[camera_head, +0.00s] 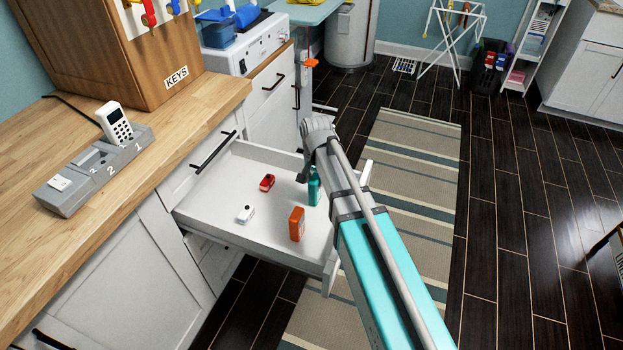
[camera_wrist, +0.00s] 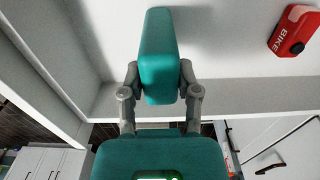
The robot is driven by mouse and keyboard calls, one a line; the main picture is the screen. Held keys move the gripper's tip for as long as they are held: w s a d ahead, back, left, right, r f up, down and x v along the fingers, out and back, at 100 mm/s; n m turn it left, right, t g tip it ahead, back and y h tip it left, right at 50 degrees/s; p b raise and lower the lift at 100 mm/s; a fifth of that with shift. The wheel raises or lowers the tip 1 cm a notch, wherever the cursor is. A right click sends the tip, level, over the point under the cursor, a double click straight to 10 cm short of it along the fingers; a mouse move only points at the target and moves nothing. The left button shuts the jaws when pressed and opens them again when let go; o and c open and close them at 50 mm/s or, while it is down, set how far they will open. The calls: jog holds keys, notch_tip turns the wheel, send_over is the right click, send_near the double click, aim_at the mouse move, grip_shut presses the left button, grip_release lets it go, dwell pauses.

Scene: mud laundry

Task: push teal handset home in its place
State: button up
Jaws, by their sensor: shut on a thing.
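The teal handset (camera_head: 313,187) is at the right side of the open drawer. My gripper (camera_head: 308,174) is above it, partly hidden by my arm. In the wrist view the fingers (camera_wrist: 160,82) are shut on both sides of the teal handset (camera_wrist: 158,45). Whether it touches the drawer floor is unclear. The grey dock (camera_head: 75,192) stands on the wooden counter, with numbers 1 and 2 visible. A white handset (camera_head: 115,123) stands upright in the place by number 1. The place by number 2 looks empty.
The open drawer (camera_head: 210,225) also holds a red fob (camera_head: 267,183), a white fob (camera_head: 245,214) and an orange object (camera_head: 297,224). The wrist view shows a red fob marked BIKE (camera_wrist: 295,30). A wooden key cabinet (camera_head: 120,60) stands behind the dock.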

jog(key=shift+r, duration=0.1)
jog(key=shift+s+r+p, duration=0.2)
jog(key=shift+r+p, duration=1.35)
jog(key=shift+p, duration=0.05)
jog(key=shift+r+p, duration=1.4)
notch_tip(320, 180, up, 31)
jog(key=p, duration=3.1)
jog(key=shift+r, duration=0.15)
